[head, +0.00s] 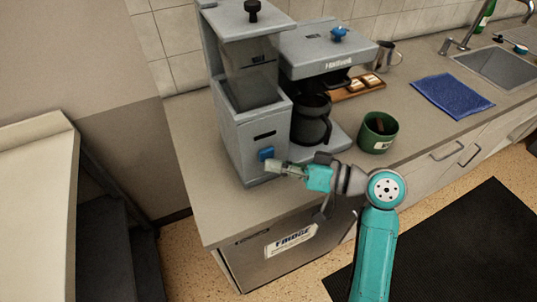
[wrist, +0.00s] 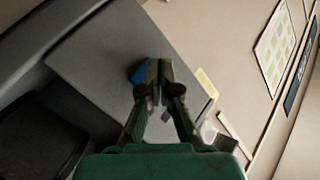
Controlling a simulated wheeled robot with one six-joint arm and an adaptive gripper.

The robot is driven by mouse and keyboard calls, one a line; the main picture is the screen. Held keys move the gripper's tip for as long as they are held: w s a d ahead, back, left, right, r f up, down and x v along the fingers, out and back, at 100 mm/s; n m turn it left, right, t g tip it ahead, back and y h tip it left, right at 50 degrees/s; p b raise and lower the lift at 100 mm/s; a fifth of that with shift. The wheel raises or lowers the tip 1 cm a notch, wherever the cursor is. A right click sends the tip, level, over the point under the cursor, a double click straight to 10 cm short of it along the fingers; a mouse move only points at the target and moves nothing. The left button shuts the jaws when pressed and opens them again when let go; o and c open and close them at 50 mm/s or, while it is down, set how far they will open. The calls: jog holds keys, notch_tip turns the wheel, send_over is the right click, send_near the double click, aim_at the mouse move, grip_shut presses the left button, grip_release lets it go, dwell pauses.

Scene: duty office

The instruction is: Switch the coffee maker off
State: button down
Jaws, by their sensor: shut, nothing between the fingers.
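The grey coffee maker (head: 240,140) stands on the counter, with a black pot (head: 311,122) in its bay. A blue switch (head: 266,153) sits low on its front left face. My gripper (head: 274,167) is shut and empty, its tips at or just beside the switch. In the wrist view, the gripper (wrist: 159,70) tips overlap the blue switch (wrist: 139,73) on the grey casing, and part of the switch is hidden behind them. I cannot tell whether the tips touch it, or which way the switch is set.
A green tin (head: 378,133) stands right of the coffee maker, close to my arm. A blue cloth (head: 453,95), a metal cup (head: 387,55) and a sink (head: 495,66) are farther right. The counter's front left corner (head: 215,220) is clear.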

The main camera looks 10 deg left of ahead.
jog(key=shift+s+d, duration=0.25)
jog(key=shift+s, duration=0.15)
jog(key=s+d, duration=0.3)
jog(key=s, duration=0.2)
jog(key=shift+d, duration=0.2)
dwell(0.3)
dwell(0.4)
